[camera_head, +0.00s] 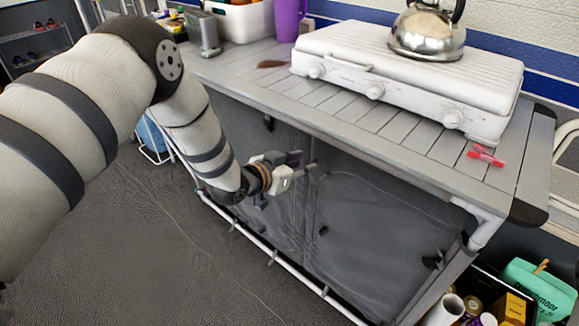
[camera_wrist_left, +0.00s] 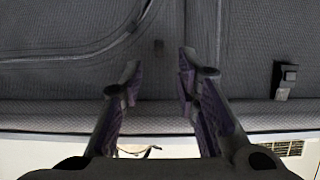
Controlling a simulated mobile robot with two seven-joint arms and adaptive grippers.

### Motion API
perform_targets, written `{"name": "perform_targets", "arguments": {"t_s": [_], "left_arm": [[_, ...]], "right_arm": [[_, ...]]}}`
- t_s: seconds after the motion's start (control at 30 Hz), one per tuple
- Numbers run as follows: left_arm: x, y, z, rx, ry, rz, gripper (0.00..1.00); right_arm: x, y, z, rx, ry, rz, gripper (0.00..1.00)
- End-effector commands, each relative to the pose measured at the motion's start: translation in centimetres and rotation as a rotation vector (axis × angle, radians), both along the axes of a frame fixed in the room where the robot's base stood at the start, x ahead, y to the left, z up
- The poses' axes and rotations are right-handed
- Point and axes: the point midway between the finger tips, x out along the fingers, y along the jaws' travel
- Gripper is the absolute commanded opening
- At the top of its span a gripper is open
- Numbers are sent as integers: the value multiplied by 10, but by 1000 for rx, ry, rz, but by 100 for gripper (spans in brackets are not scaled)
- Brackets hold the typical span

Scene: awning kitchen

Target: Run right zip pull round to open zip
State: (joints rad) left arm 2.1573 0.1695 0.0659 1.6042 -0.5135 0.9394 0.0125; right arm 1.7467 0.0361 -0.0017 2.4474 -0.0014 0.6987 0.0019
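The grey fabric front (camera_head: 375,240) of the cabinet hangs under the slatted worktop, with a curved zip seam outlining the right door panel. A small dark tab (camera_head: 323,230) shows low at that panel's left side; I cannot tell for sure whether it is the zip pull. My left gripper (camera_head: 302,170) is in front of the fabric, near the panel's upper left. In the left wrist view the left gripper (camera_wrist_left: 157,75) is open and empty. My right gripper is out of view.
The worktop (camera_head: 250,82) carries a white stove (camera_head: 410,85) with a kettle (camera_head: 428,35) and a red lighter-like item (camera_head: 486,155). A dark clip (camera_wrist_left: 285,80) hangs on the fabric. A pale frame rail (camera_head: 270,252) runs along the base. Packaged goods (camera_head: 540,290) stand lower right.

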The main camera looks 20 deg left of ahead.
Motion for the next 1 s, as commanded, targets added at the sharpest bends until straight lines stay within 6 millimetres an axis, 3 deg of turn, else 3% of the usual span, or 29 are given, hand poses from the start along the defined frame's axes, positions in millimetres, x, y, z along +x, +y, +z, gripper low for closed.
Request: {"name": "perform_targets", "arguments": {"t_s": [0.1,0.3,0.67,0.73,0.83,0.9,1.0], "left_arm": [[-29,11,13,-2,2,2,29],[-62,23,29,-1,-2,1,29],[-70,26,31,0,-1,0,29],[-71,24,13,-12,-14,-4,29],[-70,21,-39,-69,-133,-10,29],[-70,22,-50,-105,-245,-7,29],[-67,23,-44,-133,-350,-1,29]], "right_arm": [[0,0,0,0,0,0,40],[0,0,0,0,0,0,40],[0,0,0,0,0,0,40],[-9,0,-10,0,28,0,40],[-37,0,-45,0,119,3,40],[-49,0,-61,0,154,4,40],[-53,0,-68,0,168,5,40]]}}
